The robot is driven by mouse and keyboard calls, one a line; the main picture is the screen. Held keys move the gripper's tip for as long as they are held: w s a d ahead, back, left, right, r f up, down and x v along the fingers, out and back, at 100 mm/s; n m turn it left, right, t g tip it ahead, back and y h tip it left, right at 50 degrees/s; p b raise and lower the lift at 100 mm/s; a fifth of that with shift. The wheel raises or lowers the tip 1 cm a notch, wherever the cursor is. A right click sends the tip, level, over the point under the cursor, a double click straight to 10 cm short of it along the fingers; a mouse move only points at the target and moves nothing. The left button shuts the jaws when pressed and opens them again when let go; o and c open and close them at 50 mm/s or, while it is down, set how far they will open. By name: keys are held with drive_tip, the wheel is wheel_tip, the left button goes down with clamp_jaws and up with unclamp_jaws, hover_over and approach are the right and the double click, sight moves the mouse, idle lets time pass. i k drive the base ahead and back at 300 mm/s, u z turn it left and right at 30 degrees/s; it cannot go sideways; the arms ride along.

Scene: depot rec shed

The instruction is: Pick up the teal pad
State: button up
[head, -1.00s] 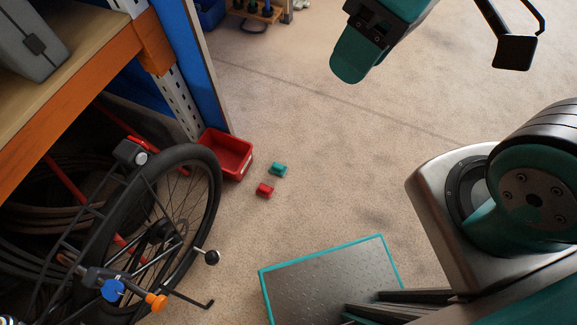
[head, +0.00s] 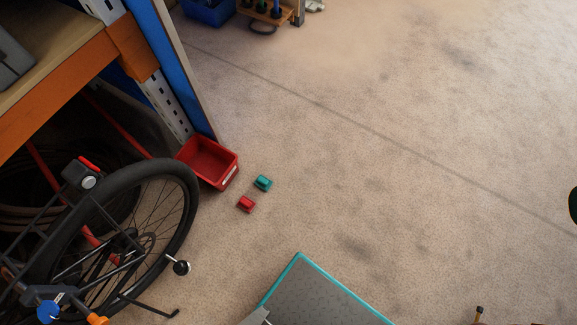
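The teal pad (head: 263,183) is a small teal block lying on the floor, just right of a red bin. A similar small red pad (head: 246,204) lies close to it, a little nearer and to the left, with a gap between them. Nothing covers the teal pad. My gripper is not in view. Only a dark sliver shows at the right edge, and I cannot tell what it is.
The open red bin (head: 232,178) stands against the blue shelf upright. A bicycle wheel (head: 190,215) and its frame stand at the left, under the orange shelf (head: 60,95). A teal-edged grey plate (head: 320,295) is at the bottom.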

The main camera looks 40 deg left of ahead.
sight(264, 183)
drive_tip(key=z, duration=0.05)
drive_tip(key=i, duration=1.25)
drive_tip(key=u, duration=3.2)
